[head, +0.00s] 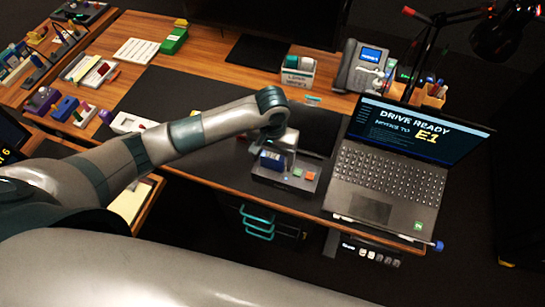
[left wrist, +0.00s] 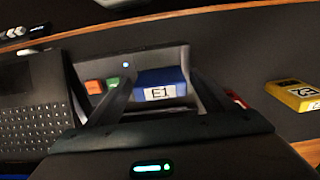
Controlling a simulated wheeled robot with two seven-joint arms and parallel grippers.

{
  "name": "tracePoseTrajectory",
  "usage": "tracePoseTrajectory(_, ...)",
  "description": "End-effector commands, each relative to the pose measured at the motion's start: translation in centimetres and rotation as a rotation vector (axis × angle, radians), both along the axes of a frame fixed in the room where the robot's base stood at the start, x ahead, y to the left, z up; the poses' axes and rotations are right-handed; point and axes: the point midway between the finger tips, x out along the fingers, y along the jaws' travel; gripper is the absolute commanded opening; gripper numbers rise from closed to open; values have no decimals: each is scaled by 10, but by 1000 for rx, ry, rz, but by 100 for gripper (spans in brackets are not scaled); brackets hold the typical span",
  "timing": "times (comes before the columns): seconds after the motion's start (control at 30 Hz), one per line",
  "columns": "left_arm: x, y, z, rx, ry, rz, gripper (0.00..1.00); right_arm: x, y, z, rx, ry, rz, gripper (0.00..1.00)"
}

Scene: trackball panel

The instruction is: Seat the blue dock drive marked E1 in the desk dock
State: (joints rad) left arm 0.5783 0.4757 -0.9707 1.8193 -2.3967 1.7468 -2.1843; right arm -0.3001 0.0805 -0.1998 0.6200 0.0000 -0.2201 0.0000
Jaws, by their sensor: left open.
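The blue drive (left wrist: 163,80) with a white E1 label stands at the grey desk dock (left wrist: 150,58), beside an orange and a green button. In the head view the blue drive (head: 271,159) is at the left part of the dock (head: 285,182); I cannot tell how deep it sits. My left gripper (head: 279,146) is directly over the dock. In the left wrist view its two dark fingers (left wrist: 160,76) are apart, one on each side of the drive, with gaps visible. My right gripper is not in view.
An open laptop (head: 385,172) reading "DRIVE READY" and "E1" stands right of the dock. A yellow drive marked E2 (left wrist: 294,95) lies on the dark mat. A desk phone (head: 362,67) and label-tape holder (head: 297,72) stand behind. The mat left of the dock is mostly clear.

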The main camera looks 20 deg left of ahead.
Motion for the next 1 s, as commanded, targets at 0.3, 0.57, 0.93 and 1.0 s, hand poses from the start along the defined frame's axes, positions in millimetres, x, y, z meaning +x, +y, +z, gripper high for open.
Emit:
tracePoseTrajectory(0.3, 2, 0, 22, 0, -6, -2, 75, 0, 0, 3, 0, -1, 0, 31)
tracePoseTrajectory(0.57, 2, 0, 65, 0, -6, -2, 75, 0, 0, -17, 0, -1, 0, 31)
tracePoseTrajectory(0.93, 1, 0, 118, 0, -3, -1, 75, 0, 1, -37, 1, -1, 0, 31)
tracePoseTrajectory(1.0, 0, 0, 123, 0, -1, -1, 75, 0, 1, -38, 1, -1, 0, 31)
